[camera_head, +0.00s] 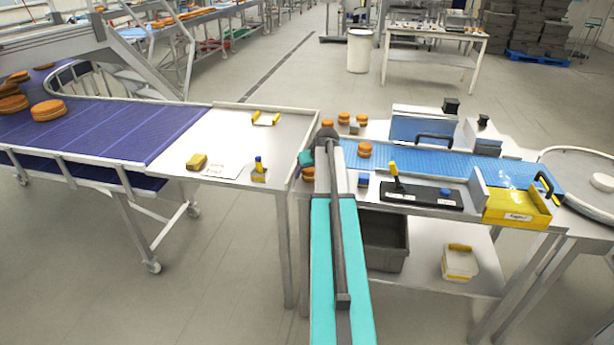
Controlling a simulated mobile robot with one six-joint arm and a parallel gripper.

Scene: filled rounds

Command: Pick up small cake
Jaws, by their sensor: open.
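Several small round cakes, golden-brown with a pale filling band, are in the head view. One small cake (364,150) sits on the blue belt just right of my arm. Another cake (308,173) shows just left of my arm, at the table's edge. My gripper (304,161) is small and mostly hidden by my arm, close above that cake. It is open; I cannot see whether its fingers touch the cake.
A white table (225,140) at left holds yellow items, beside a purple conveyor (110,130) with larger cakes (48,110). Right of my arm are a black tray (430,199) with a yellow-handled tool and a yellow bin (515,208). A grey crate (385,245) sits below.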

